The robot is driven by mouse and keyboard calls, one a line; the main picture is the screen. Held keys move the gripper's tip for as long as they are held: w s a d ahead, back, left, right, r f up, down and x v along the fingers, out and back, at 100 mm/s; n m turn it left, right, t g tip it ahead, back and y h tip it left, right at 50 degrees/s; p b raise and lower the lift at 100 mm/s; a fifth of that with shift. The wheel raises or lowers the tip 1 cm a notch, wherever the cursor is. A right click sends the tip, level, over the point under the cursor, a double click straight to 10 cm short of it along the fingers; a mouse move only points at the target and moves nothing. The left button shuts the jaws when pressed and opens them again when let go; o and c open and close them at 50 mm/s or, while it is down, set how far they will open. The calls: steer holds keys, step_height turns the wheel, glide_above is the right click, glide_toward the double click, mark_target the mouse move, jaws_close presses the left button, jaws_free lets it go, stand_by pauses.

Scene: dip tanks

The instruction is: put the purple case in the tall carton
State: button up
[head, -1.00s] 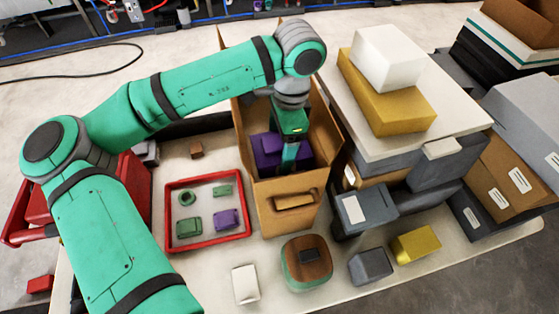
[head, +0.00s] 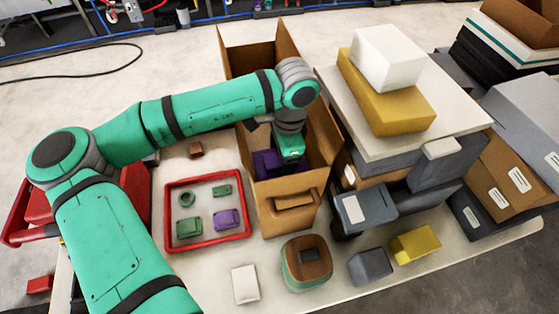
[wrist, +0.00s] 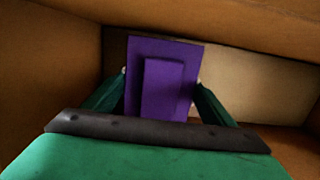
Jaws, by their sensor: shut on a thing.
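The purple case (head: 267,162) is inside the tall carton (head: 284,213), low between its cardboard walls. The carton stands open at the top, with its flaps raised at the back. My gripper (wrist: 160,95) reaches down into the carton and is shut on the purple case, which also shows in the wrist view (wrist: 165,60). One finger is on each side of the case. A pale surface lies beyond the case in the wrist view. Whether the case touches the carton's bottom cannot be told.
A red tray (head: 207,243) with small green and purple pieces lies left of the carton. Stacked boxes (head: 390,90) stand close on the right. A brown-topped block (head: 306,262) and a white block (head: 245,284) stand in front.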

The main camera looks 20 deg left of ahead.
steer(key=o, duration=1.2)
steer(key=shift+w, duration=0.1)
steer(key=shift+r, duration=0.15)
step_height(320, 180, up, 12)
steer(key=d, duration=0.1)
steer(key=shift+w, duration=0.35)
steer(key=shift+d, duration=0.1)
